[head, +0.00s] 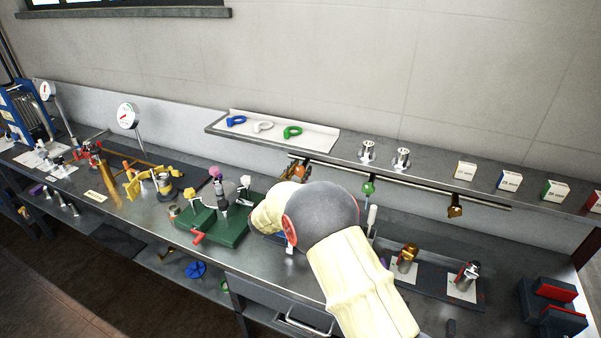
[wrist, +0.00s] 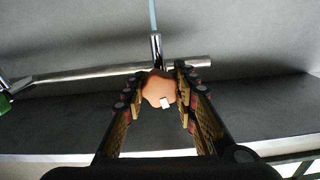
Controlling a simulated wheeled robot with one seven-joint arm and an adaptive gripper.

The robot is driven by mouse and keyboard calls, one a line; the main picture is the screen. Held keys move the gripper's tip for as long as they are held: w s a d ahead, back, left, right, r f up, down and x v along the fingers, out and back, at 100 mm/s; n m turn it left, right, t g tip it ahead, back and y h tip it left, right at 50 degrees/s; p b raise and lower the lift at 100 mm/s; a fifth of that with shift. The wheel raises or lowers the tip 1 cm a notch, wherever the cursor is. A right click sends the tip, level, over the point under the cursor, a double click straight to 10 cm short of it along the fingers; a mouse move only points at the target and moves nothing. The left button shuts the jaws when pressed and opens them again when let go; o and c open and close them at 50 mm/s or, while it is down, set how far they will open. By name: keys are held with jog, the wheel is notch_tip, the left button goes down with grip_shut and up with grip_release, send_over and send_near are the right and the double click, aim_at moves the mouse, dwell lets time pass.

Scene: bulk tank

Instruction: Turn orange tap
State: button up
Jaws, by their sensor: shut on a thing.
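The orange tap (head: 301,170) is on the metal pipe under the wall shelf in the head view, partly hidden by my arm. In the wrist view its rounded orange handle (wrist: 158,90), with a small white patch, sits between the two fingers of my gripper (wrist: 159,96). The fingers are closed around the handle from both sides. A shiny metal spout (wrist: 156,46) extends beyond the handle, with a thin pale blue strip at its end; I cannot tell for sure what it is. My gripper is mostly hidden behind my arm in the head view.
A green tap (head: 368,187) and a brass-coloured tap (head: 454,211) are on the same pipe (head: 414,188). The shelf (head: 430,170) above holds small boxes and metal fittings. The bench below is crowded, with a green block (head: 228,228) to the left of my arm.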

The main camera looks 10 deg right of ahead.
jog(key=m+b, duration=0.1)
jog(key=m, duration=0.2)
jog(key=shift+b, duration=0.3)
jog(key=o, duration=1.1)
jog(key=shift+o, duration=0.4)
jog(key=v, duration=1.2)
